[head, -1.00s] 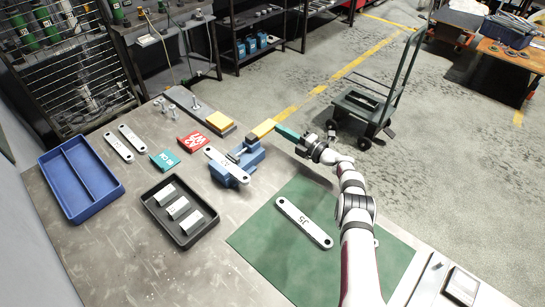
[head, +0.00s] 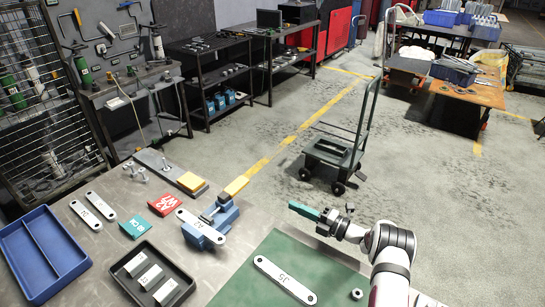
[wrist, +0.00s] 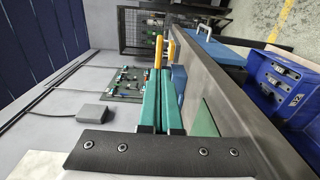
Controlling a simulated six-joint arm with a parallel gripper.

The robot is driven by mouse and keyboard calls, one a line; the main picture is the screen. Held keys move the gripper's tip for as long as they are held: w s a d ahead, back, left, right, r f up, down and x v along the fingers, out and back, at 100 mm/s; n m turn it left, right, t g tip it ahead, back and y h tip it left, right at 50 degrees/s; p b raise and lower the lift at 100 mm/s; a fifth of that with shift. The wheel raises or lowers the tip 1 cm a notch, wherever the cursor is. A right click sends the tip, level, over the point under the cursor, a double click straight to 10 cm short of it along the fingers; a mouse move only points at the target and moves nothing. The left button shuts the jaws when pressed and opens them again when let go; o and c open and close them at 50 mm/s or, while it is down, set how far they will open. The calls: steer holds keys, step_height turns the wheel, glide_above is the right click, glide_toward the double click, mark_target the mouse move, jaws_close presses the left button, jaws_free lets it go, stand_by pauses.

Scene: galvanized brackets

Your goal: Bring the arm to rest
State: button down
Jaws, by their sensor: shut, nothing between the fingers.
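My gripper (head: 292,206) is shut and empty, its teal fingers pointing left in the head view. It is raised to the right of the blue vise (head: 224,214), beyond the far edge of the green mat (head: 240,285) in the picture. In the wrist view the two teal fingers (wrist: 161,78) lie together, with a yellow piece showing past their tips. My arm comes in from the lower right. A pale bracket (head: 198,226) lies at the vise. A bracket marked J5 (head: 285,279) lies on the mat.
A blue divided tray (head: 12,235), a black tray (head: 192,285) with several pale parts, a red block (head: 165,204) and a teal block (head: 133,228) are on the bench. A dark cart (head: 335,150) stands on the floor beyond. The air around my gripper looks clear.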

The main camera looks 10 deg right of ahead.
steer(key=s+a+r+n+g, duration=1)
steer(key=s+a+r+n, duration=0.3)
steer(key=a+r+n, duration=0.4)
steer(key=s+r+n+g+h, duration=0.15)
steer(key=s+n+h, duration=0.25)
steer(key=s+n, duration=0.55)
steer(key=s+r+n+g+h, duration=0.1)
steer(key=s+n+g+h, duration=0.15)
steer(key=s+n, duration=0.65)
steer(key=s+d+f+n+h, duration=0.1)
steer(key=s+d+n+h, duration=0.1)
steer(key=s, duration=0.4)
steer(key=s+d+f+n+t+h, duration=0.1)
steer(key=s+d+n+h, duration=0.1)
steer(key=s, duration=0.4)
steer(key=shift+d+f+h, duration=0.35)
steer(key=shift+d, duration=0.3)
